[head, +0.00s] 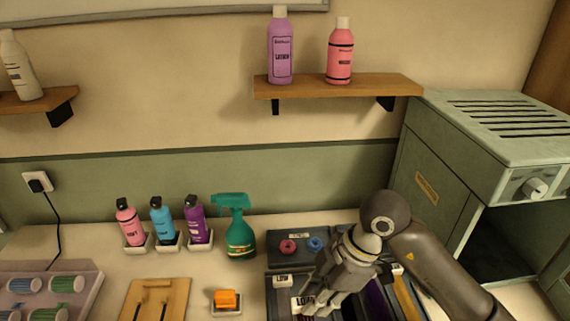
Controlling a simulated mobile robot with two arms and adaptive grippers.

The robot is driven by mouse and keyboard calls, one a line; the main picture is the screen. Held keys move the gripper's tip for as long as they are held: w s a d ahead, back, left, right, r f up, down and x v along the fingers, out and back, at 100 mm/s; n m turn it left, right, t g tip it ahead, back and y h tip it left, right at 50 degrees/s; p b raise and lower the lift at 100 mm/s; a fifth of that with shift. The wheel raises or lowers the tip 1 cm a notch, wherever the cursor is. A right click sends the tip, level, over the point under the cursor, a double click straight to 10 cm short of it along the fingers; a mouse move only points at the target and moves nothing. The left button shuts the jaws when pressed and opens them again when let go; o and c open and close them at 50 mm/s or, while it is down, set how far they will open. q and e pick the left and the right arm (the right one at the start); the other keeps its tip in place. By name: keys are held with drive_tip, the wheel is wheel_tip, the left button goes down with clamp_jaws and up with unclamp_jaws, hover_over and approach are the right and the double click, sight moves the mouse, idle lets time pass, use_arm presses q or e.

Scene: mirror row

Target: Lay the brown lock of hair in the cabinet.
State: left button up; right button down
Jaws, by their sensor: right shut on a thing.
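My right gripper (322,303) is at the bottom of the head view, low over a dark tray (276,262) with labelled compartments. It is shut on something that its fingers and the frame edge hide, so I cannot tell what. Long strips, one dark purple (378,300) and one tan-brown (405,298), lie in the tray beside my right arm. I cannot tell for sure which is the brown lock of hair. The grey-green cabinet (432,190) stands at the right, with a vented top, a knob and a dark open front bay. My left gripper is not in view.
A green spray bottle (240,238) and a row of bottles (163,224) stand left of the tray. An orange block (228,299) sits on a small dish, near a wooden board (155,298). A wall shelf (340,87) holds two bottles. My right arm passes before the cabinet.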

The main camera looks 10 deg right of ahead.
drive_tip(key=w+d+r+m+t+h, duration=0.2)
drive_tip(key=d+m, duration=0.2)
drive_tip(key=m, duration=0.5)
drive_tip(key=w+d+r+m+t+h, duration=0.2)
drive_tip(key=d+m, duration=0.3)
drive_tip(key=m, duration=0.4)
drive_tip(key=shift+t, duration=0.3)
idle(1.1)
